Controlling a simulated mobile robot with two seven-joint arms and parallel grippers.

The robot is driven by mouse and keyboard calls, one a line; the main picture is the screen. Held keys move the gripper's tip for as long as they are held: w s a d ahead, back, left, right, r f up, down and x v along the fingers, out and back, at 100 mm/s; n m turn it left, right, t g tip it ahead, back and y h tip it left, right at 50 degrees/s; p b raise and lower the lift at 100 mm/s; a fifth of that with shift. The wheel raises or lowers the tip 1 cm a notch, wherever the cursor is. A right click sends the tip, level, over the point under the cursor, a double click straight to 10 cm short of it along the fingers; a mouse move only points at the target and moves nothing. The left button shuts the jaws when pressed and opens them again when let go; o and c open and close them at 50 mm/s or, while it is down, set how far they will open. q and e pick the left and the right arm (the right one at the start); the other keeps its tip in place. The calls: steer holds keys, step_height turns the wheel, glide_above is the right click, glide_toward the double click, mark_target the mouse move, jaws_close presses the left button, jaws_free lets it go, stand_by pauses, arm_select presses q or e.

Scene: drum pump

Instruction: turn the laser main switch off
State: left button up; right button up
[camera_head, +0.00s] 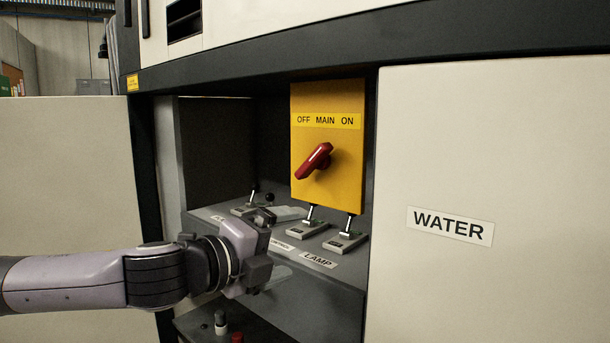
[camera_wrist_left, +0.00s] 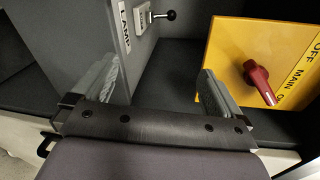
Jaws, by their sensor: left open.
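The laser main switch is a red rotary handle (camera_head: 314,161) on a yellow plate (camera_head: 328,186) marked OFF, MAIN and ON. The handle is slanted, with its upper end leaning right, towards ON. In the left wrist view the red handle (camera_wrist_left: 259,82) is at the right on the yellow plate (camera_wrist_left: 222,62). My left gripper (camera_head: 284,243) is open and empty, below and left of the handle and apart from it. In the left wrist view the gap between the fingertips (camera_wrist_left: 158,85) holds nothing; the handle lies outside it, beyond the right finger. My right gripper is not in view.
Several small toggle levers stand on the grey ledge below the plate, including one by the LAMP label (camera_head: 318,260). A lever (camera_wrist_left: 165,15) shows in the left wrist view. A WATER panel (camera_head: 540,200) is at the right.

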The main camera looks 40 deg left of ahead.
mark_target(306, 160)
arm_select(q)
steer(key=r+m+p, duration=0.2)
steer(key=r, duration=0.2)
steer(key=s+d+r+m+t+p, duration=0.1)
steer(key=r+m+p, duration=0.1)
steer(key=r+p, duration=0.1)
steer(key=r+m+t+p, duration=0.1)
steer(key=r+m+p, duration=0.1)
steer(key=r, duration=0.4)
steer(key=shift+s+d+p, duration=0.15)
steer(key=shift+d+p, duration=0.05)
steer(key=shift+p, duration=0.5)
steer(key=shift+w, duration=0.2)
steer(key=shift+w+d, duration=0.2)
steer(key=shift+w, duration=0.55)
steer(key=shift+w+d+b, duration=0.15)
steer(key=shift+w+b, duration=0.25)
steer(key=shift+w, duration=0.75)
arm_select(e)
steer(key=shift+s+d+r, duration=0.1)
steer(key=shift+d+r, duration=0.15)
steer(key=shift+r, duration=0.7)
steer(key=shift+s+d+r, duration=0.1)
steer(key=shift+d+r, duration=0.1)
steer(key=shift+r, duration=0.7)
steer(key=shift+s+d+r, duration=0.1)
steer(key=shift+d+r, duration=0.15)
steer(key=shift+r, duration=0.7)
